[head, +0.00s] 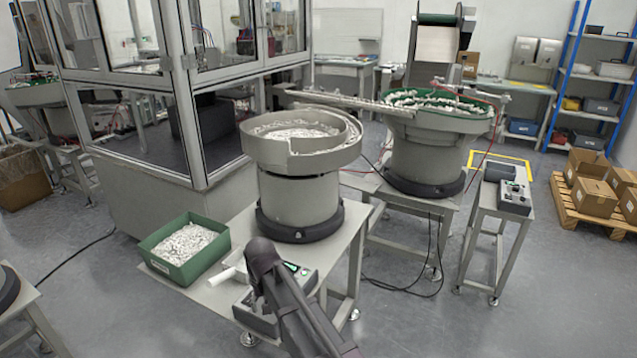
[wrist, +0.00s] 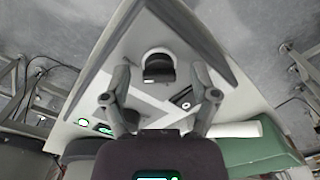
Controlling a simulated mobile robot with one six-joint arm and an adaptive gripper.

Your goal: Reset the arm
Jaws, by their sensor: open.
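My gripper (wrist: 160,88) is in the wrist view, with its two dark fingers spread apart and nothing between them. Beyond the fingers lies a pale table top (wrist: 175,25) with a dark rounded item (wrist: 158,66) on it, which I cannot identify. In the head view my dark arm rises from the bottom edge in front of the near table (head: 212,291). The gripper itself cannot be made out there. The arm partly hides a control box (head: 256,318) with a green display.
A green bin (head: 172,270) of small white parts and a white cylinder (head: 228,275) are left of the arm. A bowl feeder (head: 298,195) stands behind it. A second feeder (head: 425,155) and a small stand (head: 500,212) are at right. Floor (head: 540,290) at lower right is clear.

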